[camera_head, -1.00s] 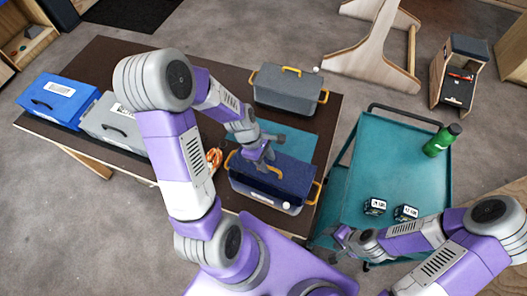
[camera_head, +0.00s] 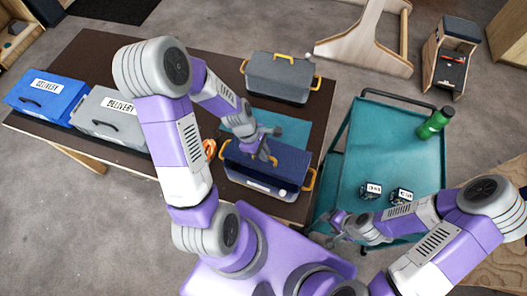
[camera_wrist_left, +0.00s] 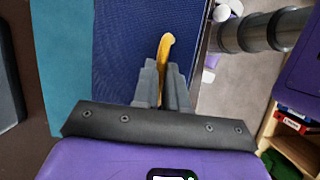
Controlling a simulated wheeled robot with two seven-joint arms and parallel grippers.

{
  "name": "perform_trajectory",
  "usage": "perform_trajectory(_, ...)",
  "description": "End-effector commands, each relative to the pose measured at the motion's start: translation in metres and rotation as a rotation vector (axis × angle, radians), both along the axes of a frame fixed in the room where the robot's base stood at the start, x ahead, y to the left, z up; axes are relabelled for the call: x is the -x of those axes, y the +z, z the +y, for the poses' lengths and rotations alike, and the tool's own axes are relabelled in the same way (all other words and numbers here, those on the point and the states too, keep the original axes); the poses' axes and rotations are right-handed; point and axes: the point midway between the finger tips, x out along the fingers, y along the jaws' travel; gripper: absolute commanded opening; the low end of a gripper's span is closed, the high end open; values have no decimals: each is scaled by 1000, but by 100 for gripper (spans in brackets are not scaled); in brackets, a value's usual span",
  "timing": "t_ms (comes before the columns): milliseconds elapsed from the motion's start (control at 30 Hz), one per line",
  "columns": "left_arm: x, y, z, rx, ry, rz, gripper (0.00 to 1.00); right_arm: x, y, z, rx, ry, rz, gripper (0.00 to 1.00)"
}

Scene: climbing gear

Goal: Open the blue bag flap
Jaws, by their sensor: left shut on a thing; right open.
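The blue bag (camera_head: 262,178) lies on the brown table, on a teal mat. It has yellow handles at its ends and a yellow strap on its top. My left gripper (camera_head: 266,150) is over the top of the bag. In the left wrist view, its fingers (camera_wrist_left: 164,88) are shut on the yellow strap (camera_wrist_left: 166,46), with the bag's blue fabric (camera_wrist_left: 138,40) beside them. My right gripper (camera_head: 335,228) is open and empty, beside the near left corner of the teal cart.
A grey bag (camera_head: 283,78) with yellow handles stands behind the blue one. A blue box (camera_head: 45,97) and a grey box (camera_head: 112,118) stand at the table's left. The teal cart (camera_head: 385,150) carries a green bottle (camera_head: 434,123) and two small dark devices.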

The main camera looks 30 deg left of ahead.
Motion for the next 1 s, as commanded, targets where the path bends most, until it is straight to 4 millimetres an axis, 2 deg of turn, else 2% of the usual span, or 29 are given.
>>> perform_trajectory(467, -19, 19, 3, 0, -1, -3, 0, 0, 20, 0, 0, 0, 0, 54)
perform_trajectory(1000, -25, 22, 4, 0, 0, -2, 0, 0, 24, 0, 0, 0, 0, 54)
